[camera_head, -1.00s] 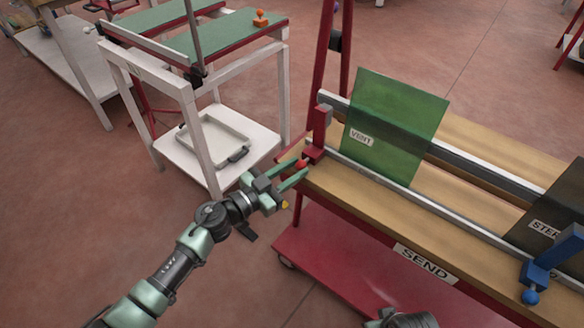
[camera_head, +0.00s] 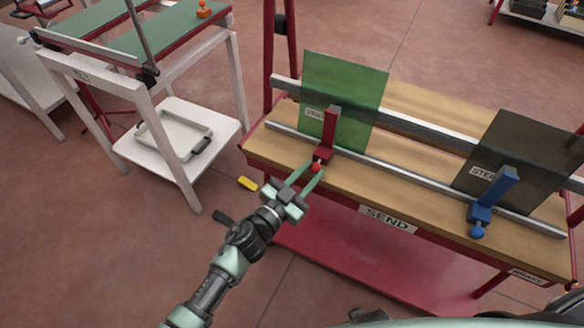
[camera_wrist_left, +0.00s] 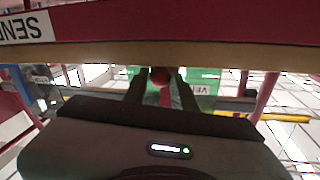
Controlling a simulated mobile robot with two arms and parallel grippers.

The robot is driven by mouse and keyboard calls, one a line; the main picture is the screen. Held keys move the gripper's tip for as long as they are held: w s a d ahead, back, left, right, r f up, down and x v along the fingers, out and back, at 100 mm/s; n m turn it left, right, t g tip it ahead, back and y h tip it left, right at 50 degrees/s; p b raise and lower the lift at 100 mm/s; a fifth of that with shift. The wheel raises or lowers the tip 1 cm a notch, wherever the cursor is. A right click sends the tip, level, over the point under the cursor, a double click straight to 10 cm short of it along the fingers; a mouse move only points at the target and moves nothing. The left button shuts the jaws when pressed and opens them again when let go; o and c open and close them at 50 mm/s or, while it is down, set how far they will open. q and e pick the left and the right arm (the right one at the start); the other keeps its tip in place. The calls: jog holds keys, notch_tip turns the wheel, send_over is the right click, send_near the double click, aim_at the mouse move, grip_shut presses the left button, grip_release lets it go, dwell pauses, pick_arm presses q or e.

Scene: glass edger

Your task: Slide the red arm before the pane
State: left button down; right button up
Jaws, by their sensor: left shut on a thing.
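The red arm (camera_head: 329,133) stands upright on the front rail (camera_head: 390,166) in the head view, with a round red knob (camera_head: 316,168) at its lower front. It is in front of the green pane (camera_head: 344,97), near the pane's middle, and covers part of its label. My left gripper (camera_head: 311,177) is shut on the red knob. The knob also shows between the fingers in the left wrist view (camera_wrist_left: 160,77). The blue arm (camera_head: 494,199) stands before the dark pane (camera_head: 515,150) on the right. My right gripper is not in view.
The wooden bench (camera_head: 270,141) has a SEND sign (camera_head: 388,219) on its front and a red lower shelf (camera_head: 370,258). A white-framed table (camera_head: 141,80) stands at left with a tray (camera_head: 172,137) below. A yellow piece (camera_head: 248,183) shows beside the bench.

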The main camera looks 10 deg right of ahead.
pick_arm(q)
jog(key=shift+s+d, duration=0.4)
jog(key=shift+d, duration=0.15)
jog(key=c, duration=1.4)
grip_release()
jog(key=shift+c, duration=0.2)
jog(key=shift+a, duration=0.1)
